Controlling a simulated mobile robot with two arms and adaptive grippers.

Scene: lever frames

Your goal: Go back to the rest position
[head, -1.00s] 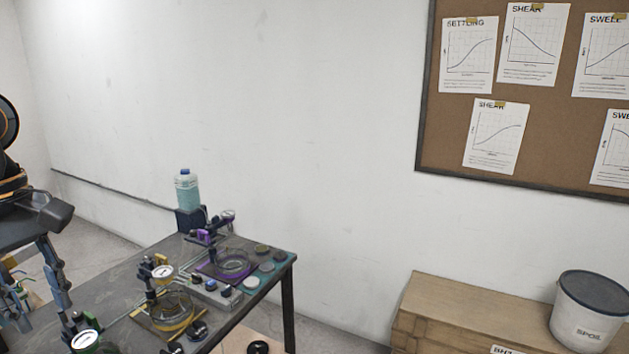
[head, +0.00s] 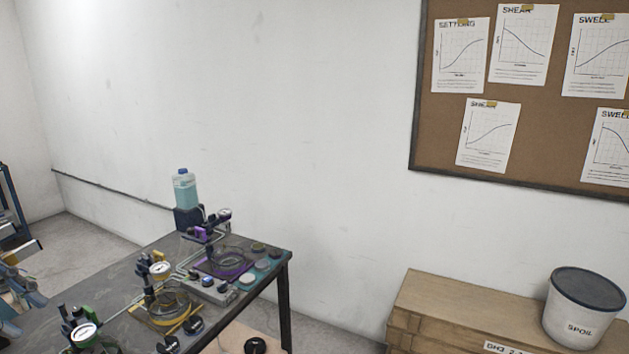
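My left gripper (head: 22,270) is at the left edge of the head view, partly cut off. Its two fingers stand apart, and I see nothing held between them. It is left of the dark table (head: 110,275), apart from the devices there. My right gripper is not in view. On the table are several dial-gauge devices: a purple one (head: 225,262), a yellow one (head: 168,310) and a green one at the near left (head: 84,335).
A bottle of pale blue liquid (head: 186,190) stands at the table's back. Small dishes (head: 247,278) lie near its right edge. A wooden crate (head: 440,300) at right bears a lidded bucket (head: 583,310). A pinboard (head: 440,140) hangs on the wall. Floor shows behind the table.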

